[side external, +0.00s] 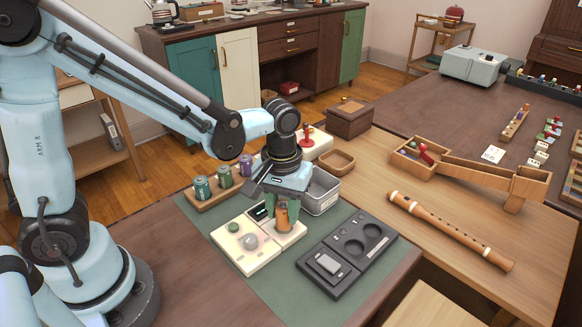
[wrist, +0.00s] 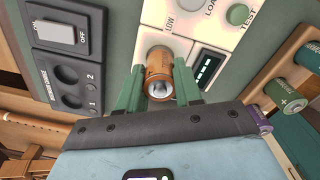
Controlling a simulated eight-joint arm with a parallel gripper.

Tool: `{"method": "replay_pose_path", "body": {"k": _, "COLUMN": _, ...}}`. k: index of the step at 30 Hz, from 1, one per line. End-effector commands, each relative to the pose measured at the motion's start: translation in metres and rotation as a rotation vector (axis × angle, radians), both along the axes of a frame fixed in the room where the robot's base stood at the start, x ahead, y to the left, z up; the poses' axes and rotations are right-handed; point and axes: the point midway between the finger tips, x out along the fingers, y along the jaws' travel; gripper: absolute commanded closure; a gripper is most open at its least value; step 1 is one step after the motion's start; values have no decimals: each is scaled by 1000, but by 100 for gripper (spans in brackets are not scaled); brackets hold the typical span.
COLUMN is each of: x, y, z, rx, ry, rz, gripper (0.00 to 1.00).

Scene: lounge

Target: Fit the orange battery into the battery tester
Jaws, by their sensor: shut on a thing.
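The orange battery (side external: 282,215) is upright between the green fingers of my gripper (side external: 282,222). The wrist view shows the battery (wrist: 159,75) from its top end, with my gripper (wrist: 160,95) shut on its sides. The cream battery tester (side external: 248,250) lies on the green mat, with a green button and a grey knob. Its LOW and TEST markings and a dark bar display show on the tester (wrist: 218,32) in the wrist view. The battery's lower end is over the tester's right part; whether it is seated is hidden.
A wooden rack (side external: 213,193) with green and purple batteries stands left of my gripper. A black charger (side external: 347,252) with round wells and a switch lies to the right. A grey metal bin (side external: 321,192) stands close behind. A wooden flute (side external: 450,230) lies farther right.

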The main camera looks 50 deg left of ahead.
Motion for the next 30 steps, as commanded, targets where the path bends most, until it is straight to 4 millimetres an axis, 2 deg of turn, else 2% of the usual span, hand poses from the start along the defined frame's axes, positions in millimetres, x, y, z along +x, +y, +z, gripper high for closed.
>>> {"method": "replay_pose_path", "body": {"k": 20, "x": 0, "y": 0, "z": -15, "rx": 0, "ry": 0, "rz": 0, "gripper": 100}}
{"method": "replay_pose_path", "body": {"k": 21, "x": 0, "y": 0, "z": -15, "rx": 0, "ry": 0, "rz": 0, "gripper": 63}}
{"method": "replay_pose_path", "body": {"k": 26, "x": 0, "y": 0, "z": -15, "rx": 0, "ry": 0, "rz": 0, "gripper": 38}}
{"method": "replay_pose_path", "body": {"k": 30, "x": 0, "y": 0, "z": -15, "rx": 0, "ry": 0, "rz": 0, "gripper": 36}}
